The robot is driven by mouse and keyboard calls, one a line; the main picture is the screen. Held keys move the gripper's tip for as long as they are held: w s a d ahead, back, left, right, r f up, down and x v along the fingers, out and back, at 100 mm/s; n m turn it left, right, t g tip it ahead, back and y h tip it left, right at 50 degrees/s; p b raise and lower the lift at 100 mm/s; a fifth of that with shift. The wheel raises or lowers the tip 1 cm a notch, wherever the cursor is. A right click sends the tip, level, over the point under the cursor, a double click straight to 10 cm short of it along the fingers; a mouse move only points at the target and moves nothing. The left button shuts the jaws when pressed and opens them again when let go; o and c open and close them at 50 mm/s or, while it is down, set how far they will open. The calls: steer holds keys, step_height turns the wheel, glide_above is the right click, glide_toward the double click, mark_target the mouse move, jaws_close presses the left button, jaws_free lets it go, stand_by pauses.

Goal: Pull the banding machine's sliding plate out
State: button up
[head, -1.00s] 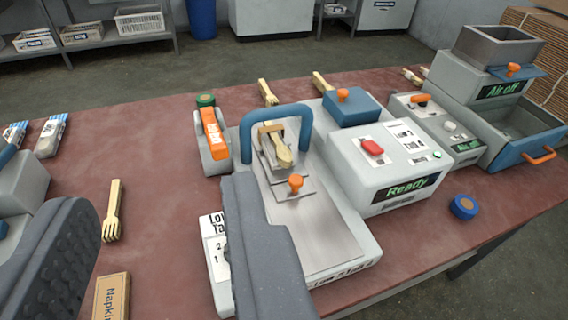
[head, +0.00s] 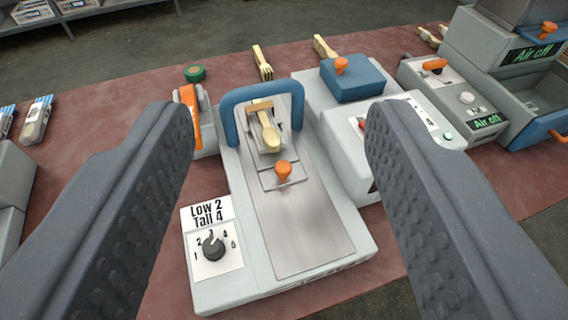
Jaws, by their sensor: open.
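The banding machine (head: 345,262) stands on the table in the middle of the view, with a blue arch (head: 232,128) over its track. Its sliding plate (head: 268,181) lies at the far part of the metal track, under and just in front of the arch. An orange knob (head: 283,170) stands up at the plate's near end. My gripper (head: 278,115) is open and empty. Its two dark fingers frame the machine, one on each side of the knob, and appear nearer the camera than the knob.
A dial panel (head: 213,247) reading "Low 2 Tall 4" is at the machine's near left. An orange-handled tape holder (head: 196,122) stands left of the arch. A grey control box with a blue block (head: 350,82) is at right. The metal track (head: 308,240) before the knob is bare.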

steer(key=w+f+g+p, duration=0.2)
steer(key=w+p, duration=0.3)
steer(key=w, duration=0.1)
steer(key=g+p, duration=0.9)
steer(key=p, duration=0.6)
glide_above(283, 168)
steer(key=s, duration=0.6)
step_height(283, 168, down, 20)
steer(key=shift+m, duration=0.4)
steer(key=x, duration=0.8)
steer(key=b+x, duration=0.1)
steer(key=x, duration=0.4)
steer(key=shift+w+r, duration=0.1)
steer(key=shift+w, duration=0.3)
